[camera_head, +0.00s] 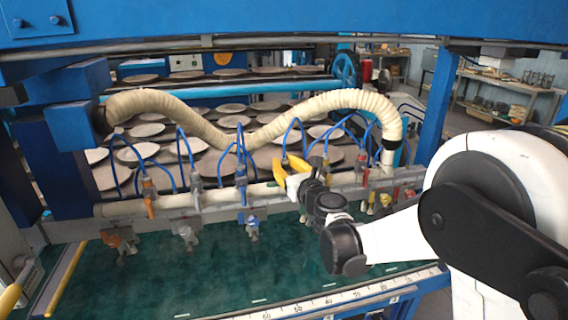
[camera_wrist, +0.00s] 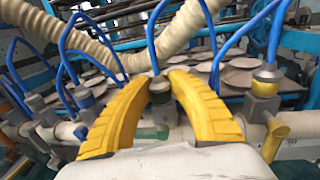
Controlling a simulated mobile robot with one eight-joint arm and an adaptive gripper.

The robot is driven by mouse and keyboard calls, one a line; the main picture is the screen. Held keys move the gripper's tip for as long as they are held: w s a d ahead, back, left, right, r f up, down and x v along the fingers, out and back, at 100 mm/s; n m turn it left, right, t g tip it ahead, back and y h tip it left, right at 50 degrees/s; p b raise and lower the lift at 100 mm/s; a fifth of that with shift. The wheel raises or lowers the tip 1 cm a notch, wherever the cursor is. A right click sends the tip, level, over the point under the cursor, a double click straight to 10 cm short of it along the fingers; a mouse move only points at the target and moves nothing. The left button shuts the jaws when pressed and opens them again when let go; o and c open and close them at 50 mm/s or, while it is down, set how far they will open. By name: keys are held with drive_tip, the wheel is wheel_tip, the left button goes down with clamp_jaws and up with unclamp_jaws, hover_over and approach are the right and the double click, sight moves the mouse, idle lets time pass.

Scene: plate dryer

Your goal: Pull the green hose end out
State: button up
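The dark green hose end (camera_wrist: 160,90) is on a blue hose (camera_wrist: 152,45), upright, between my gripper's fingertips in the wrist view. My gripper (camera_wrist: 160,84) has two yellow ribbed fingers that close in on it from both sides, with no clear gap to be seen. A pale fitting with a green part (camera_wrist: 150,132) lies below it, partly hidden by the fingers and the gripper's white body. In the head view my gripper (camera_head: 288,166) is at the pale pipe rail (camera_head: 225,196), right of its middle. The green hose end is too small to make out there.
Other blue hoses on valves (camera_head: 241,178) line the rail on both sides of my gripper. A thick cream hose (camera_head: 330,103) arches behind. Racks of round plates (camera_head: 150,130) lie beyond. The green bed (camera_head: 200,285) in front is mostly clear.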

clamp_jaws()
drive_tip(key=shift+r+p, duration=0.75)
drive_tip(key=shift+r, duration=0.5)
drive_tip(key=shift+w+f, duration=0.1)
drive_tip(key=shift+w, duration=0.05)
drive_tip(key=o, duration=0.8)
unclamp_jaws()
drive_tip(key=shift+s, duration=0.2)
drive_tip(key=shift+o, duration=0.2)
drive_tip(key=v, duration=1.2)
